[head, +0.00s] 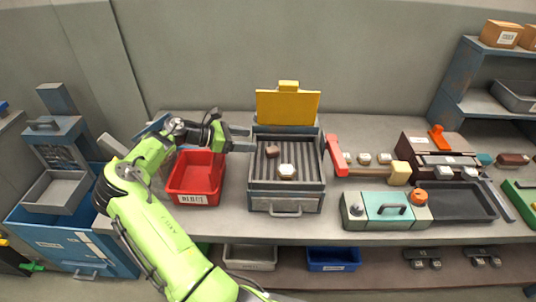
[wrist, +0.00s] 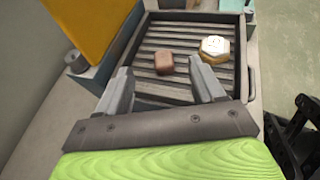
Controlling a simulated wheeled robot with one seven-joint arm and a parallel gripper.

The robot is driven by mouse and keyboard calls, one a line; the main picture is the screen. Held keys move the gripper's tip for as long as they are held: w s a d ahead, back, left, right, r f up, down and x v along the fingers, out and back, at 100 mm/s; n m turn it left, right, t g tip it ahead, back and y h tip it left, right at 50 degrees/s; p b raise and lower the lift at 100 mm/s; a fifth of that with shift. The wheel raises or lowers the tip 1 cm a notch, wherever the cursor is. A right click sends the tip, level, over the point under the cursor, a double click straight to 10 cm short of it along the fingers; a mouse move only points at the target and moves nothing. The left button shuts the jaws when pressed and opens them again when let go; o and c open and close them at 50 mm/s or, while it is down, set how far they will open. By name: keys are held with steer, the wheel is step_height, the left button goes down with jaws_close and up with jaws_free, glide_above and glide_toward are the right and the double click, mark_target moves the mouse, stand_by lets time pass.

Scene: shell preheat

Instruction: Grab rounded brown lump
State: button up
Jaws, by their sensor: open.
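The rounded brown lump (head: 272,151) lies on the ribbed floor of a grey tray-like box (head: 287,198). In the wrist view the lump (wrist: 164,62) is left of the tray's middle, ahead of my fingertips. A pale, roughly hexagonal piece with a brownish edge (head: 287,171) lies near it, apart from it; it also shows in the wrist view (wrist: 214,47). My gripper (wrist: 160,80) is open and empty, its fingers apart at the tray's near edge. In the head view my gripper (head: 243,138) is at the tray's left side, with the lump to its right.
A red bin (head: 195,188) with a label stands left of the tray. A yellow panel (head: 287,106) rises behind the tray. A red-handled tool (head: 337,157) and a teal-and-grey box (head: 385,210) are to the right. The tray's raised walls surround the lump.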

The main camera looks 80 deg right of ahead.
mark_target(269, 149)
steer(key=f, duration=0.2)
steer(key=s+f, duration=0.1)
steer(key=f, duration=0.1)
steer(key=shift+d+b, duration=0.25)
steer(key=shift+b, duration=0.1)
steer(key=b+x, duration=0.1)
steer(key=x, duration=0.5)
steer(key=shift+s+d, duration=0.15)
steer(key=shift+s, duration=0.05)
steer(key=shift+r, duration=0.1)
steer(key=c, duration=1.1)
steer(key=shift+o, duration=0.2)
